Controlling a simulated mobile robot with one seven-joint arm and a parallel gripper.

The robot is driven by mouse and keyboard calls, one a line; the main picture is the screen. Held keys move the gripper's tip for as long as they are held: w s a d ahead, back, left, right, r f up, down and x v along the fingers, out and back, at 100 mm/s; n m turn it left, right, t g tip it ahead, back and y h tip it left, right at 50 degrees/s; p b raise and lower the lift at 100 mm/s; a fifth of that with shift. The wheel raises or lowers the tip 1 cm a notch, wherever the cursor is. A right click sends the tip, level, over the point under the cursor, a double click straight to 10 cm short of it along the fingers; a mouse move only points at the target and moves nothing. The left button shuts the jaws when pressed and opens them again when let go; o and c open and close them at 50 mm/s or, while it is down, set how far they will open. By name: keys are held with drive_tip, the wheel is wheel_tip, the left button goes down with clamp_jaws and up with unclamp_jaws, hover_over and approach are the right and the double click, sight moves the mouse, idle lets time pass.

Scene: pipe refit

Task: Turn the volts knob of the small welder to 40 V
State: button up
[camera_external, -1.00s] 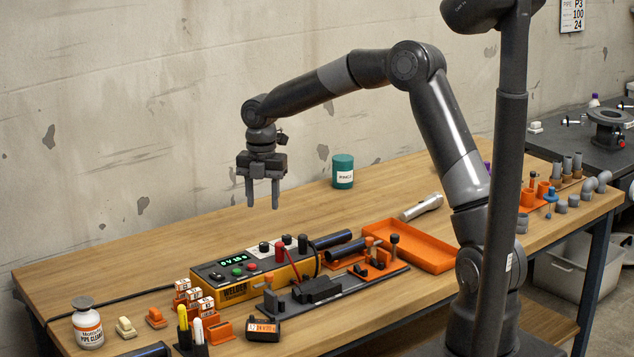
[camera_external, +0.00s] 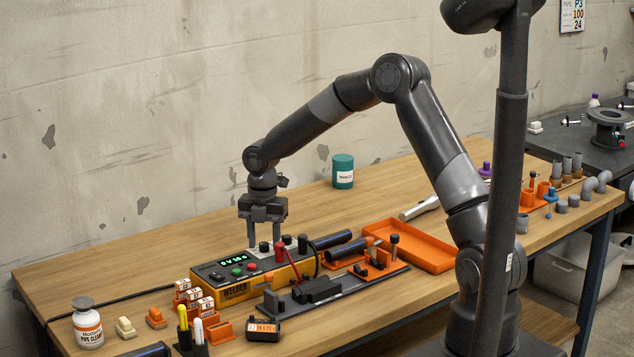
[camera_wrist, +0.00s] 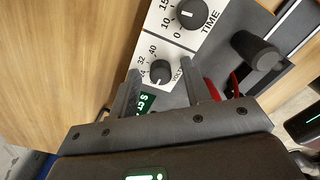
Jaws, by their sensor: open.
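The small welder (camera_external: 285,276) is a yellow and dark box on the bench with a lit green display, also partly seen in the wrist view (camera_wrist: 145,101). Its black volts knob (camera_wrist: 161,71) sits on a white scale plate marked 24, 32 and 40. The knob's exact pointer setting is hard to read. My gripper (camera_external: 264,241) is open and points down over the welder. In the wrist view its two fingers (camera_wrist: 160,66) stand on either side of the volts knob, with gaps visible. The time knob (camera_wrist: 191,13) is just beyond.
A red plug (camera_external: 280,252) and a black post (camera_external: 302,244) stand close to the right of the knobs. Dark pipes and an orange tray (camera_external: 410,250) lie further right. A teal can (camera_external: 343,172) stands behind.

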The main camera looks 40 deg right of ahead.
drive_tip(key=shift+c, duration=0.2)
clamp_jaws()
